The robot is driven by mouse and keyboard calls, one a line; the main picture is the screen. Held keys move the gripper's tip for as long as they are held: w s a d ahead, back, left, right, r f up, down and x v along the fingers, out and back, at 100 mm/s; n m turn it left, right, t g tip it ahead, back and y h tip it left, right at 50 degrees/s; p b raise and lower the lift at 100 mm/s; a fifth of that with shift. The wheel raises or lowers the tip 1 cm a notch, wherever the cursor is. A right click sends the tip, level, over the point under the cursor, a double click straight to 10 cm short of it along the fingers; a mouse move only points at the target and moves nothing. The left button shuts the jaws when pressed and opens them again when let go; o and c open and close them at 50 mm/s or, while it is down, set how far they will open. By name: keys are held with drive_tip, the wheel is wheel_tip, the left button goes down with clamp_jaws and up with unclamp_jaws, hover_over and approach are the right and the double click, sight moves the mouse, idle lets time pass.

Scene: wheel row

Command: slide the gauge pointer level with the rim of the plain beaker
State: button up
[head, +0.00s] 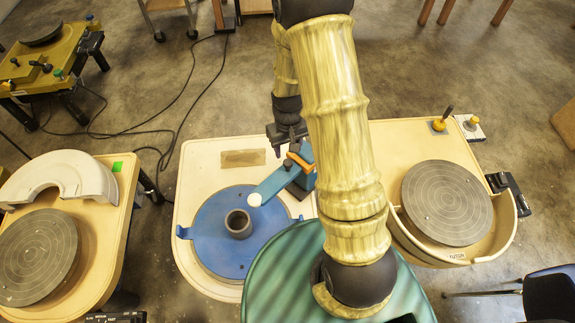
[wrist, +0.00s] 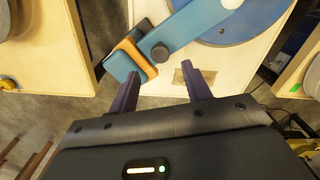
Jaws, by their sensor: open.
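The plain beaker (head: 238,223) is a dark grey, open-topped cylinder standing on a round blue wheel plate (head: 213,256). The gauge pointer (head: 270,187) is a flat blue arm with a white tip that lies close beside the beaker's rim; the height difference cannot be told from above. It joins a blue and orange slide block (head: 301,168). In the wrist view the pointer (wrist: 207,25), the orange block (wrist: 133,55) and a dark round knob (wrist: 160,53) lie beyond my fingers. My gripper (head: 287,141) is open and empty, beside the block and apart from the knob.
A tan patch (head: 243,158) lies on the pale table top. A grey wheel (head: 447,203) in a cream basin stands at right, with an orange-based knob (head: 439,125) behind it. Another wheel (head: 37,257) stands at left. Cables cross the floor behind.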

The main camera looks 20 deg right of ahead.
sight(287, 162)
wheel_tip(287, 162, down, 9)
drive_tip(key=shift+w+a+r+b, duration=0.1)
drive_tip(key=shift+a+b, duration=0.05)
drive_tip(key=shift+b, duration=0.2)
drive_tip(key=shift+d+f, duration=0.25)
drive_tip(key=shift+f, duration=0.3)
drive_tip(key=shift+a, duration=0.15)
clamp_jaws()
